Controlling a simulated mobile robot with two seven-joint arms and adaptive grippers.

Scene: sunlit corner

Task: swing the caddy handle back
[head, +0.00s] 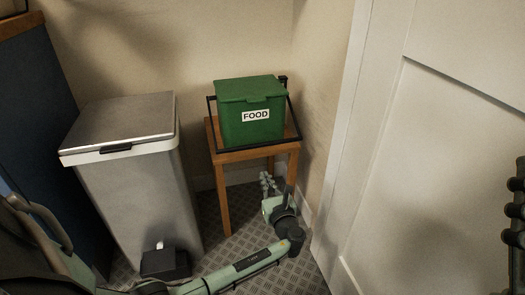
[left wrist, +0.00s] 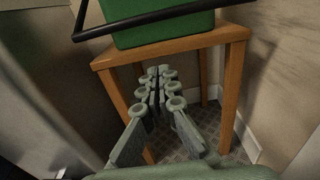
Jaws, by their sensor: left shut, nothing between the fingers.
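The green food caddy (head: 245,97), lid down and labelled FOOD, stands on a small wooden table in the head view; its lower part also shows in the left wrist view (left wrist: 165,30). Its black handle (head: 258,147) is swung down to the front, its crossbar running low across the caddy's front at the tabletop. In the left wrist view the handle bar (left wrist: 140,20) crosses the caddy's face. My left gripper (head: 266,180) is shut and empty, below the tabletop in front of the table, apart from the handle; its fingers also show in the left wrist view (left wrist: 160,85).
The wooden table (head: 240,156) stands in the corner. A grey pedal bin (head: 140,190) stands to its left. A white door (head: 440,150) is on the right. A dark knobbed part at the right edge looks like mine. Patterned floor shows under the table.

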